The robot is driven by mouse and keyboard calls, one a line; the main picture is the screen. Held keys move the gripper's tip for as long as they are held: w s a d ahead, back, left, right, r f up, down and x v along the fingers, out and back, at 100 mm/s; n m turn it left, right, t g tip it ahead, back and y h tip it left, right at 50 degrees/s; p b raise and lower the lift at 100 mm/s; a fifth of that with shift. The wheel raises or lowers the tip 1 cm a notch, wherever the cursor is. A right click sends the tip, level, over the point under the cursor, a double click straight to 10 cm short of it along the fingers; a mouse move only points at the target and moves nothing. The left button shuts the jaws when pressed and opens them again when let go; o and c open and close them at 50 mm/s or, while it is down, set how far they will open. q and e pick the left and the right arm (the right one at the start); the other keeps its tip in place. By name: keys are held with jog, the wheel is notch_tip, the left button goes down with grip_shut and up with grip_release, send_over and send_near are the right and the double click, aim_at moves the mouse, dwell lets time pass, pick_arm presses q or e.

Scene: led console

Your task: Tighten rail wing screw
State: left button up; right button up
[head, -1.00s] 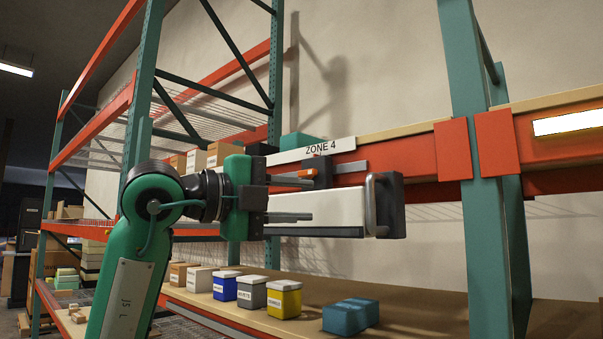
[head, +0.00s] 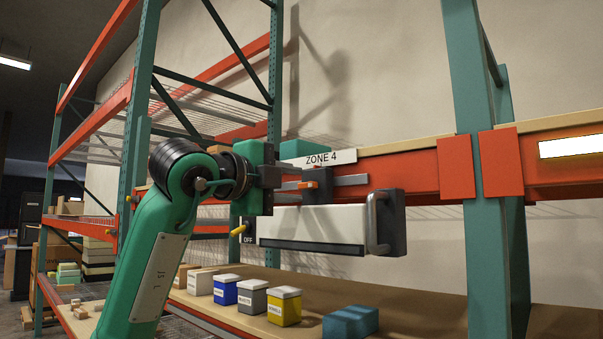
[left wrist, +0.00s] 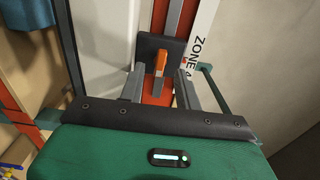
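An orange wing screw (head: 307,184) sticks out of a black clamp block (head: 323,181) on the red beam, beside a grey rail bar (head: 351,180). It also shows in the left wrist view (left wrist: 160,62), with the dark clamp plate (left wrist: 152,44) behind it. My left gripper (head: 298,185) is level with the screw. In the left wrist view its two grey fingers (left wrist: 160,80) stand open on either side of the screw, with a gap visible on both sides. Contact with the clamp cannot be told. My right gripper is not in view.
A white console (head: 320,222) with a handle (head: 373,220) and an OFF label (head: 248,239) sits just below the gripper. A ZONE 4 sign (head: 330,159) is above. Lidded bins (head: 284,306) and a teal box (head: 351,323) stand on the lower shelf.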

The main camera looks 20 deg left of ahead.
aim_at(305, 186)
pick_arm(q)
jog(key=shift+p+x, duration=0.5)
jog(key=shift+x, duration=1.2)
grip_shut()
